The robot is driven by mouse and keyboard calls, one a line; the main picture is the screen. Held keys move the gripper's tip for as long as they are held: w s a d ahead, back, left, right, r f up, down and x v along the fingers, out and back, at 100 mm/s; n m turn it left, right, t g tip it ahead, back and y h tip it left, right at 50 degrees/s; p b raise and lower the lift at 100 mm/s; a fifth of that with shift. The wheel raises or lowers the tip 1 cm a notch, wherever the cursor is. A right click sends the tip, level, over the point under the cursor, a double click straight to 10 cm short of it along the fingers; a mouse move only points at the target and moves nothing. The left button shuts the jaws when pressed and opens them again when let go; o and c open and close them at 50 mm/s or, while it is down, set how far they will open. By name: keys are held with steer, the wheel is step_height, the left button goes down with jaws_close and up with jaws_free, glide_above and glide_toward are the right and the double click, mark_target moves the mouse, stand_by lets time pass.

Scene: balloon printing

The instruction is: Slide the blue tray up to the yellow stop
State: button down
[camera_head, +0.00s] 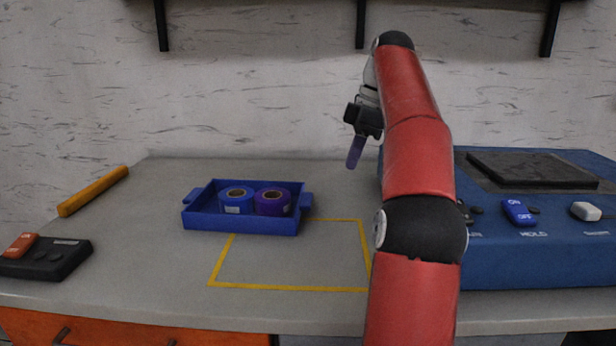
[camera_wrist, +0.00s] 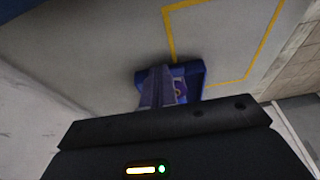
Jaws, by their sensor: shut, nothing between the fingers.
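The blue tray (camera_head: 240,224) sits on the grey table, left of centre, with a handle tab at its left and right ends. It holds a blue roll (camera_head: 236,201) and a purple roll (camera_head: 272,203). The yellow stop (camera_head: 93,191) is a bar lying at the table's left side, with a clear gap between it and the tray. My gripper (camera_head: 355,152) is shut and empty, above the table to the right of the tray. In the wrist view, my fingers (camera_wrist: 158,86) partly cover the tray (camera_wrist: 197,84); the stop is not seen there.
A yellow outline (camera_head: 290,288) marks the table; the tray covers its back left corner. A black control box (camera_head: 45,260) with an orange button is at front left. A blue machine (camera_head: 540,250) stands at right behind my arm. Table between tray and stop is free.

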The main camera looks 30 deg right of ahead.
steer(key=b+x, duration=0.1)
steer(key=x, duration=0.2)
steer(key=b+x, duration=0.2)
steer(key=x, duration=0.1)
steer(key=b+x, duration=0.2)
steer(key=x, duration=0.2)
steer(key=shift+s+f, duration=0.1)
steer(key=shift+s, duration=0.15)
steer(key=shift+w+a+r, duration=0.15)
steer(key=shift+w+a, duration=0.25)
steer(key=shift+a, duration=0.1)
steer(key=shift+w+a+r, duration=0.15)
steer(key=shift+w+a, duration=0.25)
steer(key=shift+a, duration=0.1)
steer(key=shift+w+a, duration=0.45)
steer(key=shift+a, duration=0.15)
